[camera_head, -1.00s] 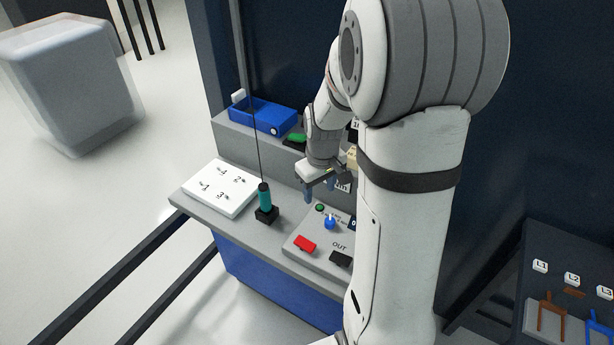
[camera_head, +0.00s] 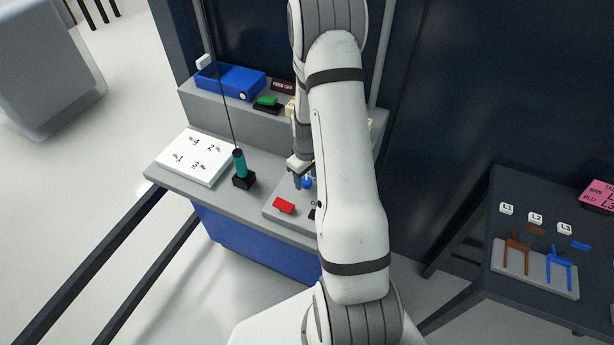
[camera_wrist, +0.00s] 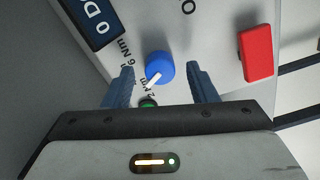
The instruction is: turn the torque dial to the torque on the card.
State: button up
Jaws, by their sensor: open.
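The torque dial is a blue round knob with a white pointer, on a light grey panel, seen in the wrist view (camera_wrist: 160,66) and in the head view (camera_head: 308,183). Its pointer slants to the lower left in the wrist view, towards markings ending in "Nm"; one reads "6 Nm", another is partly hidden. My gripper (camera_wrist: 161,75) is open, one finger on each side of the dial; I cannot tell whether they touch it. It also shows in the head view (camera_head: 302,176). I cannot make out a torque card.
A red block (camera_wrist: 256,53) and a dark display (camera_wrist: 93,18) flank the dial. A teal-handled tool (camera_head: 239,164) stands in a black holder beside a white numbered board (camera_head: 194,158). A blue tray (camera_head: 228,79) and green button (camera_head: 267,101) sit on the shelf behind.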

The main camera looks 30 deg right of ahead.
jog(key=shift+f, duration=0.55)
jog(key=c, duration=1)
